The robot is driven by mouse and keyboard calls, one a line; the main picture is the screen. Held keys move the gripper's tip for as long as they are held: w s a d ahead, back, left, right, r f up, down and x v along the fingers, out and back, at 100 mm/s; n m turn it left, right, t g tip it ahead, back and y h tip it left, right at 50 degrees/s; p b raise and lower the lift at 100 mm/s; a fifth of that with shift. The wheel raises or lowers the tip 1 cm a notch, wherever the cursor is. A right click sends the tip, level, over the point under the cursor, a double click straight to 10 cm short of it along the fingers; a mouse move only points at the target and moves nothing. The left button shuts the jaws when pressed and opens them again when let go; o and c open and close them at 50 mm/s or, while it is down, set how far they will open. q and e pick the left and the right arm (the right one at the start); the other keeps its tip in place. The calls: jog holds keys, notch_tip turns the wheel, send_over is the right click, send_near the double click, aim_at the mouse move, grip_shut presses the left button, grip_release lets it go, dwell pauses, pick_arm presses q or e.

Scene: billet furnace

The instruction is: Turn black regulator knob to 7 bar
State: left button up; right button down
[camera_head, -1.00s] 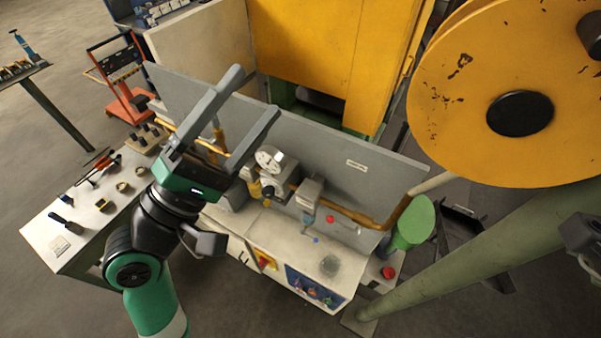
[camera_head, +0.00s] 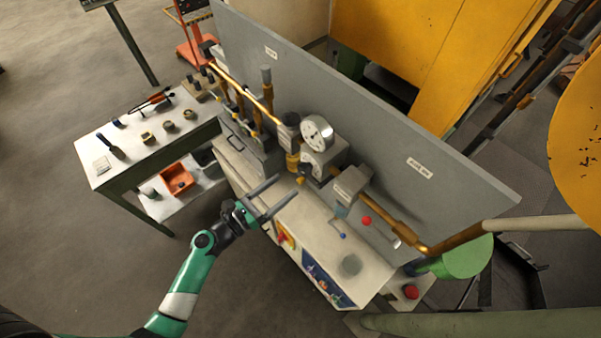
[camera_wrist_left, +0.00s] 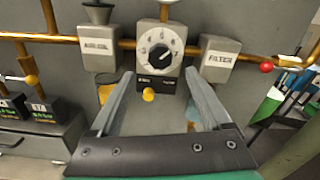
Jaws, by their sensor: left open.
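The black regulator knob (camera_wrist_left: 158,56) sits on a pale dial face on the grey regulator box, facing me in the left wrist view. A light mark on it points up and right, on the side of the higher numbers; its exact reading is too small to tell. In the head view the regulator (camera_head: 327,160) stands below a round white gauge (camera_head: 317,133). My left gripper (camera_head: 287,186) is open and empty in front of the regulator, apart from the knob. In the left wrist view its fingers stand wide, either side below the dial. My right gripper is not in view.
A filter box (camera_wrist_left: 219,58) is right of the regulator and another labelled box (camera_wrist_left: 101,50) left, joined by copper pipe. A red ball (camera_head: 366,220) and grey back panel (camera_head: 400,160) are close by.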

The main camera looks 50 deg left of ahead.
aim_at(301, 172)
pick_arm(q)
jog(key=w, duration=0.7)
jog(key=shift+w+d, duration=0.1)
jog(key=shift+w, duration=0.05)
grip_shut()
jog(key=shift+m+b, duration=0.3)
jog(key=shift+b, duration=0.05)
jog(key=m+b, duration=0.1)
jog(key=m, duration=0.2)
jog(key=shift+m+b, duration=0.9)
jog(key=shift+m, duration=1.8)
jog(key=shift+r, duration=0.1)
